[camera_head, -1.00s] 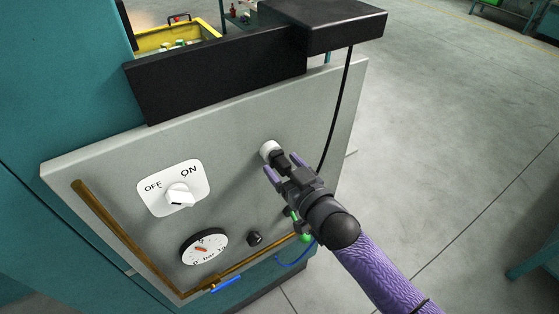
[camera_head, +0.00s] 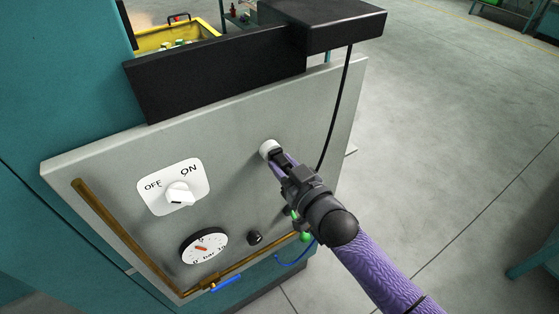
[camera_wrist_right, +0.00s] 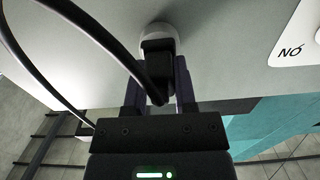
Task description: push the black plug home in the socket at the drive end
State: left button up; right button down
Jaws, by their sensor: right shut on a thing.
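The black plug (camera_wrist_right: 158,68) is between the fingers of my right gripper (camera_wrist_right: 159,90), which is shut on it. The plug's front meets the round white socket (camera_head: 268,148) on the grey panel; I cannot tell how deep it sits. The socket also shows above the plug in the right wrist view (camera_wrist_right: 157,30). In the head view my right gripper (camera_head: 279,162) covers most of the plug. A black cable (camera_wrist_right: 100,35) runs from the plug across the wrist view. My left gripper is not in view.
The grey panel (camera_head: 110,165) carries an OFF/ON switch (camera_head: 179,196), a dial gauge (camera_head: 203,246), a small black knob (camera_head: 255,238) and a brass pipe (camera_head: 120,230) with a blue lever. A black cable (camera_head: 337,110) hangs at the panel's right. Open floor lies to the right.

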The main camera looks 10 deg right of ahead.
jog(key=shift+w, duration=0.15)
jog(key=shift+c, duration=1.7)
grip_release()
jog(key=shift+w, duration=0.1)
jog(key=v, duration=1)
